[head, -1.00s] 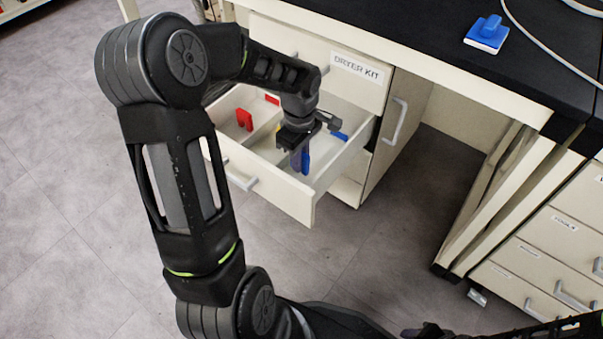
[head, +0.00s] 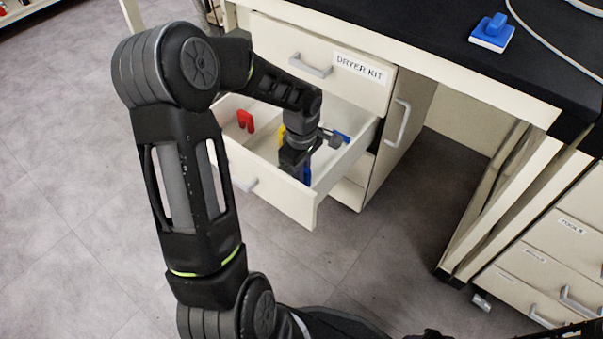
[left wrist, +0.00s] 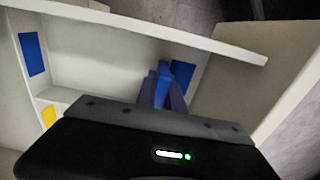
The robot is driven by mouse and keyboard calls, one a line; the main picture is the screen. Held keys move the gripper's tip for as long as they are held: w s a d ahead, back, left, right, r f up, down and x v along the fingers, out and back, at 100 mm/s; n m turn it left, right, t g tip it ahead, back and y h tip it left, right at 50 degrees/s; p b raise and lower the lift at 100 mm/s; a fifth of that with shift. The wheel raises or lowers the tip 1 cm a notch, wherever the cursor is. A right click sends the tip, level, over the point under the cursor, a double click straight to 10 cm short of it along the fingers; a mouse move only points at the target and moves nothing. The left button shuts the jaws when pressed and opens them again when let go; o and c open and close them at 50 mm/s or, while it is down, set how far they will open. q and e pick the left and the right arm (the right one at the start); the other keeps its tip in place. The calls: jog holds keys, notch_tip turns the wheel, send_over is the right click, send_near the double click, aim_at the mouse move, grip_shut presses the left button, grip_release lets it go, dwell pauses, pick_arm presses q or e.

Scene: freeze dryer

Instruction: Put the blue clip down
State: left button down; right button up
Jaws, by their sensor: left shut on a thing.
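The blue clip (left wrist: 163,74) is between the fingers of my left gripper (left wrist: 163,92) in the left wrist view. My left gripper (head: 296,168) is shut on it and reaches down into the open drawer (head: 262,188), at its front right part. In the head view a bit of blue (head: 307,175) shows beside the fingers, and the wrist hides most of the clip. In the left wrist view a blue patch (left wrist: 184,74) lies just right of the clip. I cannot tell whether the clip touches the drawer floor. My right gripper is not in view.
The drawer also holds a red clip (head: 245,120), a yellow piece (head: 281,133) and another blue patch (head: 342,137). A low divider (left wrist: 62,95) splits it. The drawer marked DRYER KIT (head: 345,72) above is shut. A blue-and-white block (head: 492,33) sits on the black bench top (head: 440,45).

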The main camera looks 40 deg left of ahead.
pick_arm(q)
jog(key=shift+f, duration=0.2)
jog(key=c, duration=1.5)
grip_release()
jog(key=shift+o, duration=0.2)
jog(key=shift+r, duration=0.2)
jog(key=shift+r, duration=0.25)
notch_tip(320, 180, up, 10)
jog(key=p, duration=0.4)
jog(key=shift+r, duration=0.8)
